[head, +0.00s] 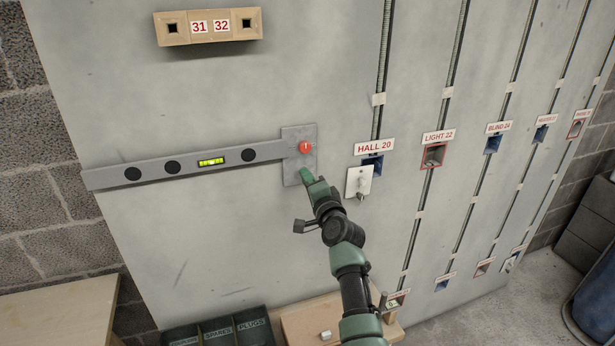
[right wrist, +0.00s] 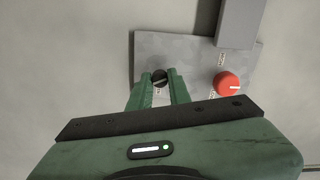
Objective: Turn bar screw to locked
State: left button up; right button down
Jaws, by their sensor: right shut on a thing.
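A long grey bar (head: 200,163) with a yellow-green spirit level lies slightly tilted across the wall panel, its right end at a grey metal plate (head: 289,175). A red knob (head: 305,146) with a white line is on the plate; it also shows in the right wrist view (right wrist: 229,86). My right gripper (head: 305,176) is at the lower part of the plate, below the red knob. In the right wrist view its green fingers (right wrist: 160,84) are shut on a dark round screw (right wrist: 159,76) with a pale line. The small labels there are unreadable. The screw is hidden in the head view.
Right of the plate are a HALL 20 sign (head: 374,146), a blue box and a hanging white cover plate (head: 359,182). Further conduits and boxes run right. A wooden block marked 31 and 32 (head: 210,26) is above. Labelled bins (head: 217,330) stand below.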

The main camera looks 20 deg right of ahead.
jog(key=m+p, duration=0.1)
jog(key=m, duration=0.4)
jog(key=shift+m+p, duration=0.3)
dwell(0.4)
jog(key=c, duration=1.3)
grip_release()
jog(key=shift+s+f, duration=0.1)
jog(key=shift+f, duration=0.05)
